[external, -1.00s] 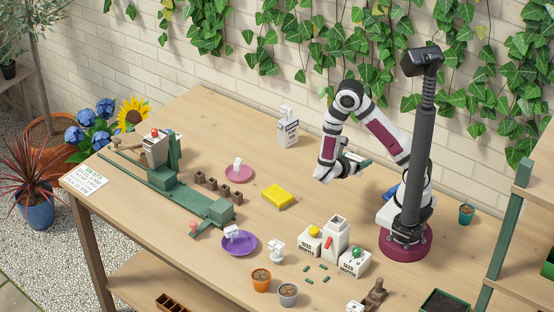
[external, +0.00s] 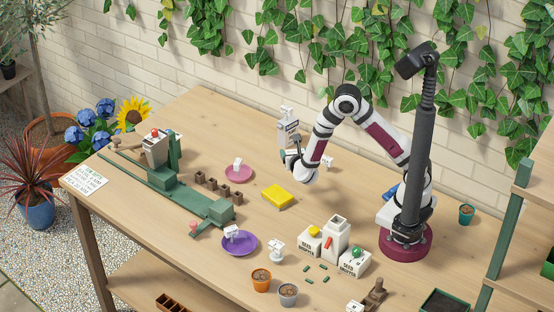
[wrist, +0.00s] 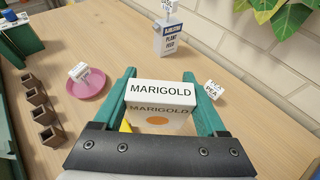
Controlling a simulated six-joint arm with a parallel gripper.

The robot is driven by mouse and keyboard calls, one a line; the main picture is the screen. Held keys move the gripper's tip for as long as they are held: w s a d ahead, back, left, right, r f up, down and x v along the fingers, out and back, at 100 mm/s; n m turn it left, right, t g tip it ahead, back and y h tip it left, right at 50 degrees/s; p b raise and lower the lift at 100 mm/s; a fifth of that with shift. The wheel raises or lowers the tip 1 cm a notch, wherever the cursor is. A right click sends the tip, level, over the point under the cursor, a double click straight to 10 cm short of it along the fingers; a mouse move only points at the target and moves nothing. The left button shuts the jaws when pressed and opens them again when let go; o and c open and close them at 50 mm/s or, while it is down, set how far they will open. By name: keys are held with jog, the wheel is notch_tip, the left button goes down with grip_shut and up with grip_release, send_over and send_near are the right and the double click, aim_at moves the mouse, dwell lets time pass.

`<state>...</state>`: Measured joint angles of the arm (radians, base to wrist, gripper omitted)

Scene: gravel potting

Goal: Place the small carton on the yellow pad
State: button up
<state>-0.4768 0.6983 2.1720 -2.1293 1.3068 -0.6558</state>
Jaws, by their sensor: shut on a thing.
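My gripper (wrist: 165,105) is shut on a small white carton (wrist: 160,90) marked MARIGOLD, with an orange spot on its front. The carton sits between the two green fingers in the wrist view. In the external view my gripper (external: 291,158) is above the table, behind and slightly right of the yellow pad, and the carton is not clearly visible there. The yellow pad (external: 278,196) lies flat on the table with nothing on it. In the wrist view only a yellow sliver (wrist: 125,126) shows beside the left finger; the rest is hidden.
A plant feed box (wrist: 172,36) stands close beyond my gripper. A white PEA label (wrist: 213,90) is to the right. A pink saucer (external: 239,174) and several brown pots (wrist: 40,112) lie left of the pad. Seed boxes (external: 335,240) stand in front. Table around the pad is clear.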

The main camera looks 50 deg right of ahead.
jog(key=a+f, duration=0.1)
jog(key=w+a+f, duration=0.1)
jog(key=a, duration=0.1)
jog(key=w+a+f, duration=0.1)
jog(key=a, duration=0.1)
jog(key=shift+w+a+f, duration=0.2)
jog(key=shift+f, duration=0.1)
jog(key=f, duration=0.4)
jog(key=shift+a+f, duration=0.1)
jog(key=shift+a, duration=0.1)
jog(key=shift+f, duration=0.15)
jog(key=o, duration=1.3)
